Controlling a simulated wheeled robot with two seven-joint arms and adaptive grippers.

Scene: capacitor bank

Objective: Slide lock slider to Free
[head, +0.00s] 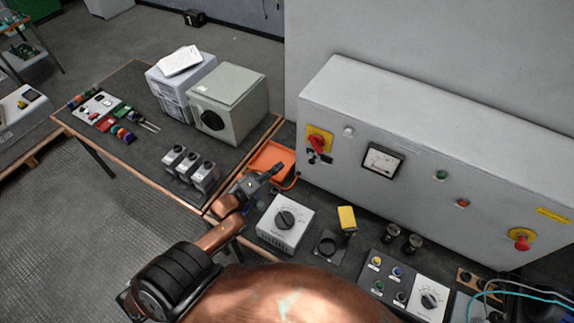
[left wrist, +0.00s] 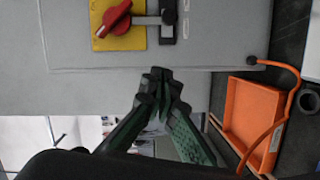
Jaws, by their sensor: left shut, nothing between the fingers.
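A red rotary handle (left wrist: 117,17) on a yellow plate (left wrist: 105,38) is on the front of the grey cabinet. Next to it, a black slider knob (left wrist: 168,17) sits over a dark vertical strip, with a grey bar between it and the handle. Small marks beside the strip are too blurred to read. In the head view the red handle (head: 317,142) is at the cabinet's left end, with the dark slider parts (head: 324,158) just below it. My left gripper (head: 275,172) is shut and empty, left of the handle; its fingertips (left wrist: 161,80) are apart from the slider. My right gripper is not in view.
An orange tray (head: 268,157) lies below the cabinet's left end, with an orange cable (left wrist: 294,90) beside it. A white dial box (head: 285,222), a yellow block (head: 347,219) and three small grey units (head: 190,170) stand on the benches. The cabinet front (left wrist: 220,40) is clear around the slider.

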